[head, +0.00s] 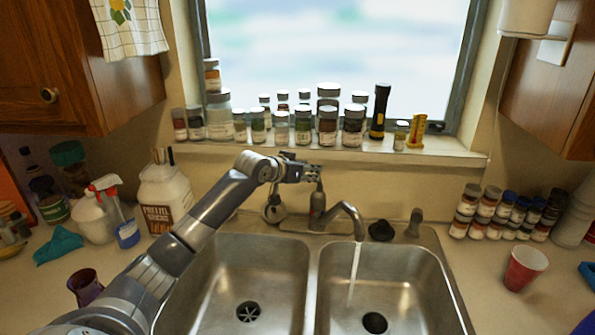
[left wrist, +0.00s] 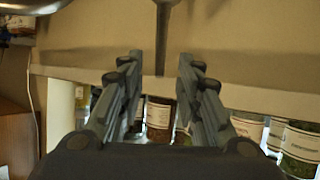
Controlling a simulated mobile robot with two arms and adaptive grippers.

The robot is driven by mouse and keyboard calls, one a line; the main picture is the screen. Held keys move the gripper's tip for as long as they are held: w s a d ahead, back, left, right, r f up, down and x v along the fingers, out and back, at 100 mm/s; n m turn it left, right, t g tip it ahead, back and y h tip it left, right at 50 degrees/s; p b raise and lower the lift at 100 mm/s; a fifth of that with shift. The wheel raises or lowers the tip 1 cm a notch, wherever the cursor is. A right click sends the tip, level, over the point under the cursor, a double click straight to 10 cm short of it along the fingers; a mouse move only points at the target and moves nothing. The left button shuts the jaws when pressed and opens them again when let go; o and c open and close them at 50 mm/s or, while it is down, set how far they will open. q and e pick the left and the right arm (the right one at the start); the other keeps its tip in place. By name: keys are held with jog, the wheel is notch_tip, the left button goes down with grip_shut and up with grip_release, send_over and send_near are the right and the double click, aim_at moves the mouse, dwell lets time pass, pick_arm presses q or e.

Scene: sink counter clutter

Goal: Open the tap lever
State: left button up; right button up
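The tap (head: 345,212) stands behind the double sink, its spout turned over the right basin. A thin pale stream of water (head: 353,275) runs from the spout. The upright tap lever (head: 318,200) rises at the left of the tap, just below my left gripper (head: 312,172). In the left wrist view my left gripper (left wrist: 160,75) is open, with a wide gap between its fingers. A thin dark rod (left wrist: 162,35), seemingly the lever, reaches into line with the gap; I cannot tell if it touches a finger. My right gripper is not in view.
Several spice jars (head: 302,127) and a flashlight (head: 379,112) line the windowsill close behind the gripper. A white jug (head: 165,195) and spray bottle (head: 120,220) stand left of the sink. A red cup (head: 525,268) stands right. Both basins are clear.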

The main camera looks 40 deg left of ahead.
pick_arm(q)
jog(key=shift+v, duration=2.8)
